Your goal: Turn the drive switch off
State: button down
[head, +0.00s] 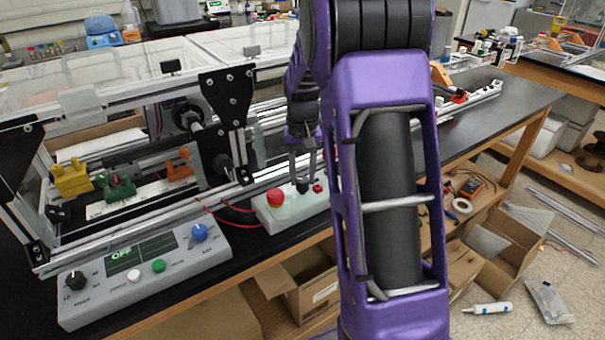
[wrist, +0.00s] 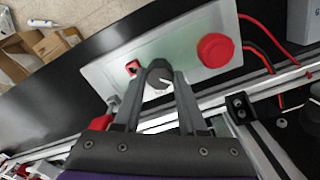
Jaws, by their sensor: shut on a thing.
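A pale green-white switch box (head: 268,213) sits near the bench's front edge; it also shows in the wrist view (wrist: 185,45). It carries a big red button (head: 276,197), a dark rotary knob (head: 303,187) and a small red part (head: 318,188). In the wrist view the knob (wrist: 160,76) has a pale pointer mark and sits between my fingertips. My gripper (head: 303,178) points down and is shut on the knob; it also shows in the wrist view (wrist: 158,80). Lettering by the knob is too small to read.
A grey control panel (head: 185,283) left of the box has knobs, buttons and a green display reading OFF. An aluminium extrusion frame (head: 150,213) stands behind. Red wires (head: 225,208) run to the box. Open cardboard boxes (head: 318,292) lie below the bench edge.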

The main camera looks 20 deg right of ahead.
aim_at(303, 179)
dwell(0.4)
jog(key=shift+c, duration=2.3)
grip_release()
notch_tip(303, 179, up, 18)
jog(key=p, duration=0.1)
jog(key=shift+f, duration=0.25)
